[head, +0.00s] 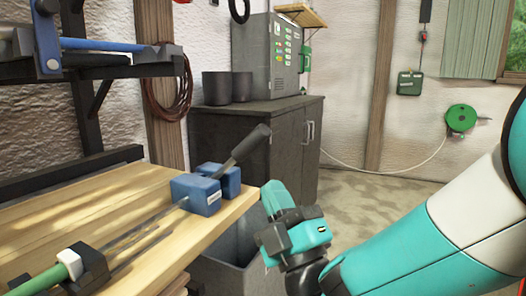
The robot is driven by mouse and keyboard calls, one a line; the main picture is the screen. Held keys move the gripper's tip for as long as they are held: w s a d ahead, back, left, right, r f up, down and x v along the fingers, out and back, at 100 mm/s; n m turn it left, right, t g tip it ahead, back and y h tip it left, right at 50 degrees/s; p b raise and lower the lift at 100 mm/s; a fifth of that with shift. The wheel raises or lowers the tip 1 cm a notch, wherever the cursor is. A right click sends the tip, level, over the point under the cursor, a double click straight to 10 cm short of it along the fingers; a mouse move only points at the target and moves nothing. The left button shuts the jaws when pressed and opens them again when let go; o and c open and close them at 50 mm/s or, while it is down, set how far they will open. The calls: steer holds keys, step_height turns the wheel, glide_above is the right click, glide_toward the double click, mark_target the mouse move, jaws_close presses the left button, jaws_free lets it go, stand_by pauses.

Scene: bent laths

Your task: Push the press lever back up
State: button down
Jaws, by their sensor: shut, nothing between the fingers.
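The press (197,193) is a blue block assembly on the right end of the wooden bench. Its lever (245,147) is a dark handle that slants up and to the right from the blue blocks, past the bench edge. My gripper (271,190), teal, is right of the press, just off the bench's right end and below the lever's tip. Its fingers look shut, with nothing seen in them. A gap shows between it and the lever in the picture; the true depth between them is hard to tell.
The wooden bench (105,205) carries a black fixture (92,262) with a green rod (40,277) at front left. A grey bin (213,275) stands below the bench end. A dark cabinet (260,150) stands behind. Open floor (380,200) lies to the right.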

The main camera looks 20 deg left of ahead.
mark_target(255, 148)
steer(key=p+x, duration=0.1)
steer(key=x, duration=0.5)
steer(key=shift+w+a+r, duration=0.1)
steer(key=shift+r, duration=0.1)
steer(key=shift+r, duration=0.1)
